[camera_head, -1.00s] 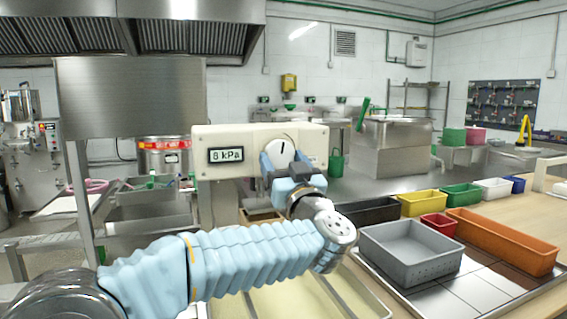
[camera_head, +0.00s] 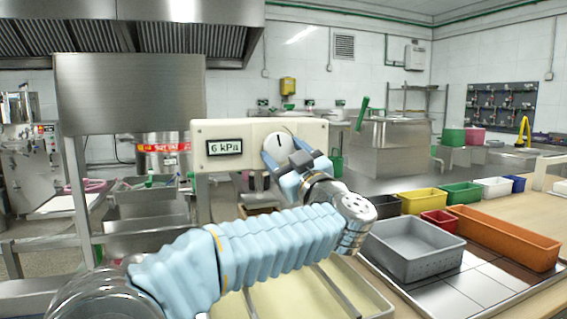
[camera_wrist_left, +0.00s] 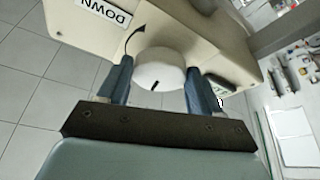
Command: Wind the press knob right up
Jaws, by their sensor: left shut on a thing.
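The press knob (camera_head: 279,143) is a white round dial with a dark pointer mark, on the front of a cream control box (camera_head: 232,161). The box's display (camera_head: 225,147) reads 6 kPa. My left gripper (camera_head: 281,157) is shut on the knob, its blue fingers on either side of it. In the left wrist view the knob (camera_wrist_left: 158,70) sits between the two fingers, with its dark mark towards the gripper. The word DOWN and a curved arrow show on the box there. My right gripper is out of view.
A grey tub (camera_head: 412,250) stands on the steel tray at the right, near an orange bin (camera_head: 500,237) and several small coloured bins. A pale shallow tray (camera_head: 290,301) lies below my left arm. A steel panel (camera_head: 130,95) stands left of the box.

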